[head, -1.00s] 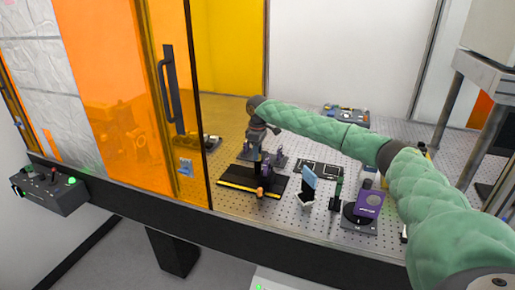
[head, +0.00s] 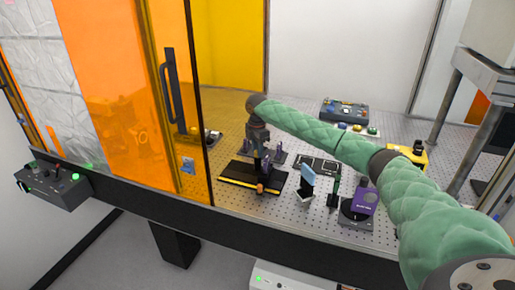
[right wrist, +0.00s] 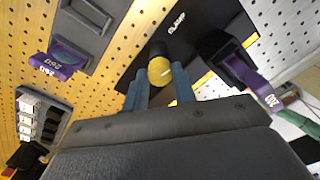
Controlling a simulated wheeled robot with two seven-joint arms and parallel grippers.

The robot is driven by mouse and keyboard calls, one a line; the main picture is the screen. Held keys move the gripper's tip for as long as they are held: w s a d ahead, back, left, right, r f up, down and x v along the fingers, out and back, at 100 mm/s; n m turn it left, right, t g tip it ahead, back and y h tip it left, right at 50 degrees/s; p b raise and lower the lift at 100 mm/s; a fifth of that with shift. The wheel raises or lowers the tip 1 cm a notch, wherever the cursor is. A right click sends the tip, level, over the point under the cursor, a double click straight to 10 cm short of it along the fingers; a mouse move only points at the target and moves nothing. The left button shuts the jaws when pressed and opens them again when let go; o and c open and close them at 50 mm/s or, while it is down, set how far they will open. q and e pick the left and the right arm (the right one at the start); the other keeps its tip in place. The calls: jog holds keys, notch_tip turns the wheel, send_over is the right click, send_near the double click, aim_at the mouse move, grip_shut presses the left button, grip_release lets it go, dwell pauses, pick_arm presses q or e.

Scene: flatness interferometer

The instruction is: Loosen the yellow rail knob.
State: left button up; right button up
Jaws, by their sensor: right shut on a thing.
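The yellow rail knob (right wrist: 160,70) shows in the right wrist view as a small round yellow cap on a black part. My right gripper (right wrist: 159,84) is shut on it, with one blue-grey finger on each side. The black rail base (head: 253,177), with a yellow stripe along its front edge, lies under the gripper in the head view. My right gripper (head: 261,150) points down over that base there. The knob cannot be made out in the head view. My left gripper is not in view.
An orange knob (head: 261,188) is at the base's front edge. A pale blue plate on a stand (head: 307,175) and a purple-faced unit (head: 364,202) stand to the right. An orange enclosure panel (head: 105,90) is at left. Bare perforated tabletop (head: 225,153) lies around the base.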

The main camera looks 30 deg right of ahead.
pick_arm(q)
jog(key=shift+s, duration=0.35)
pick_arm(e)
jog(key=shift+r+n, duration=0.1)
jog(key=shift+n, duration=0.5)
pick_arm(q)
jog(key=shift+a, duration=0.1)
pick_arm(e)
jog(key=shift+n, duration=0.3)
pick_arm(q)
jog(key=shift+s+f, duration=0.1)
pick_arm(e)
jog(key=o, duration=1)
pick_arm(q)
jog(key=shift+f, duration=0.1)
pick_arm(e)
jog(key=shift+r, duration=0.3)
notch_tip(320, 180, up, 6)
jog(key=b, duration=0.2)
jog(key=shift+w+f+b, duration=0.1)
jog(key=shift+f+b, duration=0.15)
jog(key=shift+b, duration=0.1)
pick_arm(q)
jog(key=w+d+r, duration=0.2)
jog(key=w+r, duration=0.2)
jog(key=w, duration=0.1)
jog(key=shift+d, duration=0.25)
pick_arm(e)
jog(key=shift+r, duration=0.8)
